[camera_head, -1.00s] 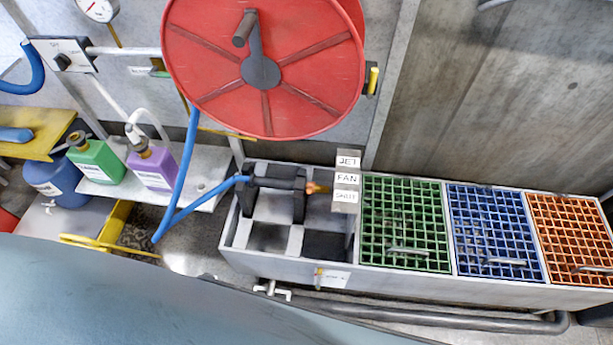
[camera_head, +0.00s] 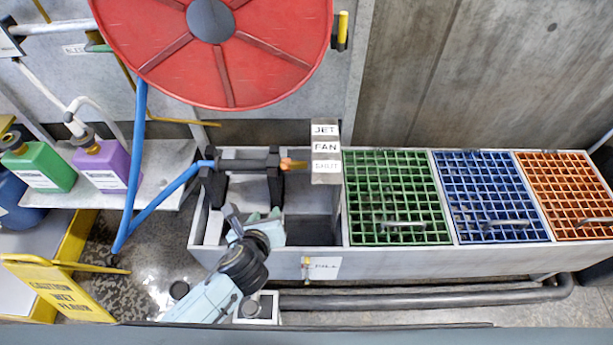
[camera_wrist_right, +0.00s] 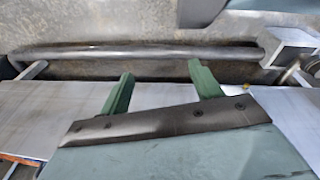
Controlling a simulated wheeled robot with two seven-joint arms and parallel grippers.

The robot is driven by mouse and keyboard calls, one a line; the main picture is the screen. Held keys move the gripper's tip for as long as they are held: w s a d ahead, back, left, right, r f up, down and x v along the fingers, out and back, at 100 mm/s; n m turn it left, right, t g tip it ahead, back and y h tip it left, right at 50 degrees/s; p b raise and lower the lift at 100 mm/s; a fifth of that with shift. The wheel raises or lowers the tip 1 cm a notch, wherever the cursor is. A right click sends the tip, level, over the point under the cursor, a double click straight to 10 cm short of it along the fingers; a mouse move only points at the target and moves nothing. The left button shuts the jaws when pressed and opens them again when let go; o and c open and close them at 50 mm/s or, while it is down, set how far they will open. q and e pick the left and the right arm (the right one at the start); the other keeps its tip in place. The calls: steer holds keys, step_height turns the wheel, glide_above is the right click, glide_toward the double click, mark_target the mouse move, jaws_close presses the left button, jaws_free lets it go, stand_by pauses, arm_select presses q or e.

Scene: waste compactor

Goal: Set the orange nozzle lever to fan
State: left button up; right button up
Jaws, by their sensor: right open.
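The orange nozzle lever (camera_head: 293,163) sits at the right end of the dark nozzle (camera_head: 245,164), which is fed by a blue hose. It points right, roughly level with the lowest label on the sign (camera_head: 326,152), which reads JET, FAN, SHUT from top to bottom. Its exact setting is hard to tell. My left gripper (camera_head: 253,214) is below and left of the lever, over the front of the trough, apart from the nozzle. Its fingers look spread and empty. My right gripper (camera_wrist_right: 160,75) shows only in the right wrist view, with two green fingers apart and nothing between them.
A red hose reel (camera_head: 212,45) hangs above the nozzle. Green (camera_head: 395,198), blue (camera_head: 490,197) and orange (camera_head: 568,195) grates lie to the right. A yellow wet-floor sign (camera_head: 60,287) stands at lower left. A grey pipe (camera_head: 420,297) runs below the trough.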

mark_target(285, 166)
arm_select(q)
step_height(285, 166, up, 6)
steer(key=w+d+r+m+t+b, duration=0.1)
steer(key=d+m+t+b, duration=0.15)
steer(key=m, duration=0.25)
steer(key=shift+h, duration=0.3)
steer(key=b+x, duration=0.4)
steer(key=x, duration=0.8)
steer(key=shift+d, duration=0.2)
steer(key=shift+w+f+b, duration=0.25)
steer(key=shift+w+b, duration=0.25)
steer(key=shift+w, duration=0.1)
arm_select(e)
steer(key=w+a+r, duration=0.2)
steer(key=w+r, duration=0.1)
steer(key=r, duration=0.3)
steer(key=w+a+r+t, duration=0.1)
steer(key=w+a+r, duration=0.2)
steer(key=r, duration=0.3)
steer(key=shift+w+r+y, duration=0.3)
steer(key=shift+w+r, duration=0.1)
steer(key=shift+w, duration=0.15)
arm_select(q)
steer(key=shift+c, duration=0.2)
jaws_close()
